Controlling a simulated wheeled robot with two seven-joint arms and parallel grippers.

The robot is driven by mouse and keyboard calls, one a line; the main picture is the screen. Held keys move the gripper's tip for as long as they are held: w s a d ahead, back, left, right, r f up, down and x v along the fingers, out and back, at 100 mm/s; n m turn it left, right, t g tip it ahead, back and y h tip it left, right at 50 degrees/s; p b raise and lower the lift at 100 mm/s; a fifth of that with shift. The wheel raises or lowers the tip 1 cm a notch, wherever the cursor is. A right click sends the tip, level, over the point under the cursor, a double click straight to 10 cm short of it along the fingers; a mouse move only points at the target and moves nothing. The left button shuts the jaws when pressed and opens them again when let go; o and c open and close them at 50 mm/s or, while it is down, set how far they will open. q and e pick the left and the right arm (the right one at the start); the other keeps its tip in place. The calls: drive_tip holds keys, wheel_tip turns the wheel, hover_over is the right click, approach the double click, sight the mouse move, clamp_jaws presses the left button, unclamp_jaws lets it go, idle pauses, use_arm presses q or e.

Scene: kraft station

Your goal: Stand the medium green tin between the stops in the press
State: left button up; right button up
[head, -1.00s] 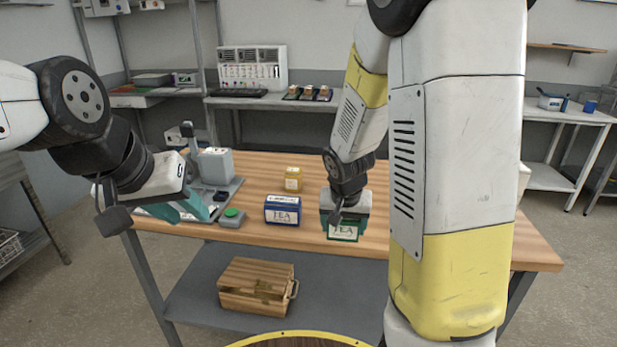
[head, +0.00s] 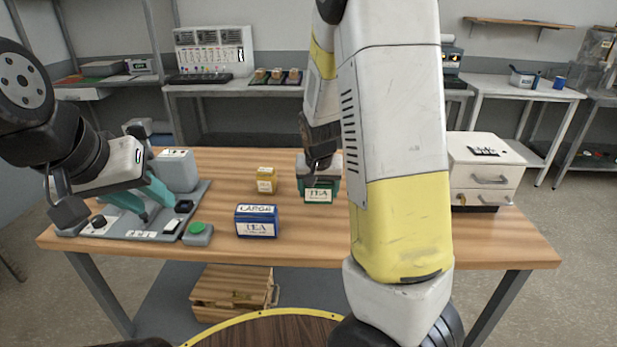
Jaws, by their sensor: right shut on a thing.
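The medium green tin (head: 318,196) has a cream TEA label and is upright over the middle of the wooden table. My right gripper (head: 320,179) is shut on it from above; whether its base touches the table is hard to tell. The press (head: 203,190) stands at the table's left end, a grey base with a grey block (head: 176,171) and a green button (head: 197,229) beside it. My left gripper (head: 143,203) has teal fingers apart, empty, above the press base. It and its arm hide part of the press, and I cannot make out the stops clearly.
A blue tin labelled LARGE (head: 256,221) stands between the press and the green tin, nearer me. A small yellow tin (head: 266,180) is behind it. A white drawer box (head: 484,170) stands at the right end. A wooden crate (head: 231,290) is on the lower shelf.

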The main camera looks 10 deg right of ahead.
drive_tip(key=w+d, duration=0.1)
drive_tip(key=w, duration=0.1)
drive_tip(key=w+d, duration=0.1)
drive_tip(key=w, duration=0.2)
drive_tip(key=w+d+f, duration=0.1)
drive_tip(key=w, duration=0.2)
drive_tip(key=shift+d, duration=0.4)
drive_tip(key=shift+f, duration=1.65)
drive_tip(key=shift+f, duration=0.15)
drive_tip(key=o, duration=1.7)
drive_tip(key=shift+o, duration=0.2)
